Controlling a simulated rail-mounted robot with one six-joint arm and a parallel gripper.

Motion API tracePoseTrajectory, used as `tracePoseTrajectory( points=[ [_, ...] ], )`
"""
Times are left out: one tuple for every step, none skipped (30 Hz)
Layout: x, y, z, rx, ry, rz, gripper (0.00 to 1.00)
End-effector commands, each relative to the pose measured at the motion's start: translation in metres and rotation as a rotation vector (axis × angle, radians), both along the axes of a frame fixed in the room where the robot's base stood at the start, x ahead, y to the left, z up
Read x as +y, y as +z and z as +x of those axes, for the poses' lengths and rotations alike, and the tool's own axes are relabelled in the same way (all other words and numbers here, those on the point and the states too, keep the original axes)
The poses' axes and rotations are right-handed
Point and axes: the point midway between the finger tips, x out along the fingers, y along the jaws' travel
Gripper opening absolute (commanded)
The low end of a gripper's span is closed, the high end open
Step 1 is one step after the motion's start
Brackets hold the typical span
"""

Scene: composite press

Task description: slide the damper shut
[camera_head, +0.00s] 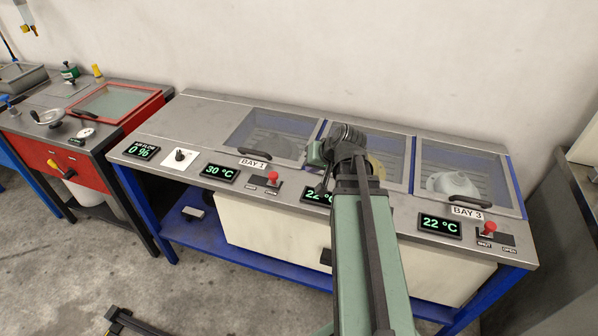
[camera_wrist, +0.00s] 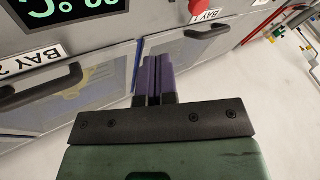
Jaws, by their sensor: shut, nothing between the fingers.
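The bay 1 damper slider has a red knob (camera_head: 273,177) on a dark slotted plate beside the BAY 1 label. The knob stands toward the plate's right end; the printing below is too small to read surely. In the wrist view this red knob (camera_wrist: 198,8) shows at the top edge, cut off. The bay 3 red knob (camera_head: 488,229) stands at the SHUT end of its plate, left of OPEN. Any bay 2 knob is hidden behind my arm. My gripper (camera_wrist: 154,72) is shut and empty, its purple fingers together over the bench lids, apart from the red knob.
Glass lids with dark handles cover the bays; the bay 1 handle (camera_head: 252,152) and bay 3 handle (camera_head: 464,202) stand near the front panel. Displays (camera_head: 221,173) and an airflow dial (camera_head: 180,155) line the front. A red-framed station (camera_head: 116,101) stands left; a wall stands behind.

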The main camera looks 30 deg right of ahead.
Motion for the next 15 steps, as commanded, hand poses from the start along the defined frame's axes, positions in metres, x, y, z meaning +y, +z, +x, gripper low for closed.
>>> tracePoseTrajectory(
  points=[
    [0.001,-0.013,0.005,0.0,0.002,0.0,0.0],
    [0.002,-0.018,0.008,0.0,0.002,0.0,0.0],
    [0.003,-0.026,0.013,0.001,0.003,0.0,0.0],
    [0.004,-0.031,0.017,0.001,0.002,0.001,0.0],
    [0.005,-0.037,0.021,0.001,0.002,0.001,0.0],
    [0.007,-0.045,0.026,0.001,0.004,0.0,0.0],
    [0.008,-0.05,0.03,0.0,0.003,-0.001,0.0],
    [0.009,-0.056,0.034,0.0,0.002,-0.001,0.0],
    [0.01,-0.063,0.039,0.001,0.001,0.0,0.0],
    [0.012,-0.068,0.043,0.001,0.002,0.0,0.0],
    [0.013,-0.073,0.046,0.001,0.003,-0.001,0.0],
    [0.014,-0.08,0.051,0.001,0.002,0.0,0.0],
    [0.015,-0.084,0.055,0.002,0.002,0.0,0.0],
    [0.021,-0.077,0.057,0.002,0.003,0.001,0.0],
    [0.028,-0.073,0.061,0.0,0.005,0.0,0.0]
  ],
)
